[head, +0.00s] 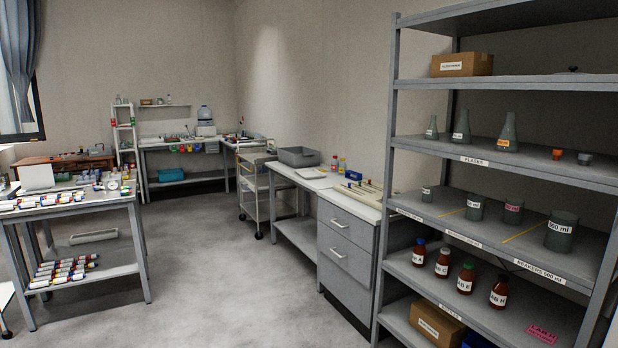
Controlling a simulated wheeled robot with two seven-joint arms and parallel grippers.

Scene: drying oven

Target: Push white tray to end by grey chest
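A flat white piece that may be the white tray (311,173) lies on the white worktop along the right wall, in front of a grey tub. It is too small to tell whether it has a rim. Neither of my grippers is in view.
The grey tub (299,157) and a few bottles stand on the worktop. A white wheeled cart (257,196) is beyond it. A tall grey shelf rack (384,240) fills the right. The left table (70,206) holds several tubes. The grey floor (215,275) between is clear.

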